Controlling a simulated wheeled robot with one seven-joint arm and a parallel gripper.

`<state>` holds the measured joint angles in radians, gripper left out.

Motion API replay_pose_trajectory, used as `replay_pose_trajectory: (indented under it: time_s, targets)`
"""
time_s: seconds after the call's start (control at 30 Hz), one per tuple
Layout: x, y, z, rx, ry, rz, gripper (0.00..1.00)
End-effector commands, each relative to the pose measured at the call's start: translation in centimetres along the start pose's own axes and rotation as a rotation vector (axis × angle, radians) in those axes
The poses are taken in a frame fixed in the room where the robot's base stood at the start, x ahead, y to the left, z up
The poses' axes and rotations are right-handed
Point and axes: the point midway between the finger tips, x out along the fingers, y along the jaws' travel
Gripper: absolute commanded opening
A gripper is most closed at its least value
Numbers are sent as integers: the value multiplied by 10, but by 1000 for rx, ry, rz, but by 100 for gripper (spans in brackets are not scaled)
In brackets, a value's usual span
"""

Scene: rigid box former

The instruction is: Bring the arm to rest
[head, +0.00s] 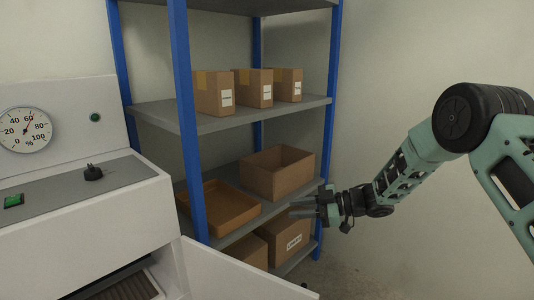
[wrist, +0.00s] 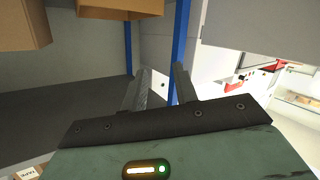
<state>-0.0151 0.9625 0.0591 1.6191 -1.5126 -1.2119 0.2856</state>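My arm reaches in from the right of the head view. My gripper (head: 303,208) is in front of the shelf rack, near the open cardboard box (head: 279,174) on the middle shelf. In the wrist view my gripper (wrist: 158,80) has its two fingers apart, with nothing between them. The blue rack post (wrist: 181,45) and the white machine show beyond the fingers. I cannot tell whether the gripper touches the shelf edge.
The rack (head: 187,120) holds an orange-brown tray (head: 224,208), several closed boxes above and boxes below (head: 284,241). The white machine (head: 85,225) with a gauge (head: 25,130) stands left, its door (head: 235,277) swung out. The wall side at right looks clear.

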Motion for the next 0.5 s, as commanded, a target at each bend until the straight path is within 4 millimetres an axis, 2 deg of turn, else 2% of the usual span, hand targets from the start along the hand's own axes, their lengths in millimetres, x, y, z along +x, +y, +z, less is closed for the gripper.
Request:
replay_pose_trajectory:
  time_s: [0.03,0.13,0.27,0.37,0.47,0.5]
  targets:
    - [11,9,-24,2,-54,81,29]
    - [22,16,-56,48,-180,234,29]
    - [21,-2,-86,155,-366,380,29]
    - [9,-38,-102,263,-525,447,29]
    - [-10,-93,-114,382,-693,472,29]
    - [-21,-120,-118,433,-764,471,29]
